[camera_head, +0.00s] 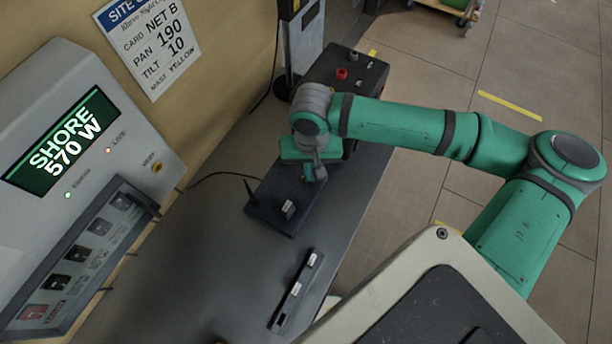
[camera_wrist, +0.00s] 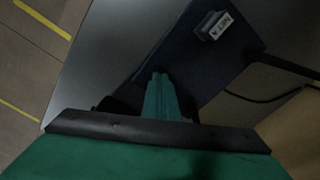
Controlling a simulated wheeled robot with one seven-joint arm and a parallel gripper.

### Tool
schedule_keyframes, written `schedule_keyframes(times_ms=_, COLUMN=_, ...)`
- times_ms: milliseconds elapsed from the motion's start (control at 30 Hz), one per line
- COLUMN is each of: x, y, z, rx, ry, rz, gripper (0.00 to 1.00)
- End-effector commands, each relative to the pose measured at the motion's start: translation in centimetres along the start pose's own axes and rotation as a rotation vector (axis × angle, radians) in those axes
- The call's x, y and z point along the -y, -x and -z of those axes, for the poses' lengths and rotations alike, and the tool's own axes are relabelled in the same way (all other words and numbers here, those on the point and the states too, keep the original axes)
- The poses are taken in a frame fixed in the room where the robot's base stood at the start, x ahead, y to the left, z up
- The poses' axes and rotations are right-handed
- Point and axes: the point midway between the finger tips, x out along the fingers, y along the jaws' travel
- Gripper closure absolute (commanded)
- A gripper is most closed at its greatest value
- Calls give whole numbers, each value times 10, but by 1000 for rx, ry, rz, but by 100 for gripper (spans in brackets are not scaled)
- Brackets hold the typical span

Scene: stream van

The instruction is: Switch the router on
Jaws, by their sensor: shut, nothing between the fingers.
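The router (camera_head: 272,193) is a dark flat box with a short antenna, on the dark bench. A small light piece (camera_head: 288,208) sits upright on its near part. In the wrist view this piece (camera_wrist: 213,25) reads "NET A" and stands on the router's dark top (camera_wrist: 188,62). My gripper (camera_head: 313,175) is shut and empty, over the far end of the router. Its green fingertips also show in the wrist view (camera_wrist: 159,80), together and over the dark box. I cannot tell whether they touch it. The router's switch is not clearly visible; my gripper and wrist hide that end.
A dark strip (camera_head: 297,290) with light pieces lies nearer on the bench. A panel with a lit display reading "SHORE 570 W" (camera_head: 60,140) stands left. A box with a red knob (camera_head: 341,74) is beyond my wrist. A sign (camera_head: 150,42) lists "CARD NET B".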

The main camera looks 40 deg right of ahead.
Motion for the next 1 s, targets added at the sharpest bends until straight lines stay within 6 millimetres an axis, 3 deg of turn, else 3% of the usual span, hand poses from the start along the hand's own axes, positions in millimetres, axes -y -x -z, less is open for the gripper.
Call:
schedule_keyframes(times_ms=700, x=0, y=-9, z=0, rx=0, ry=-1, rz=0, gripper=100)
schedule_keyframes(times_ms=1000, x=0, y=6, z=0, rx=0, ry=-1, rz=0, gripper=100)
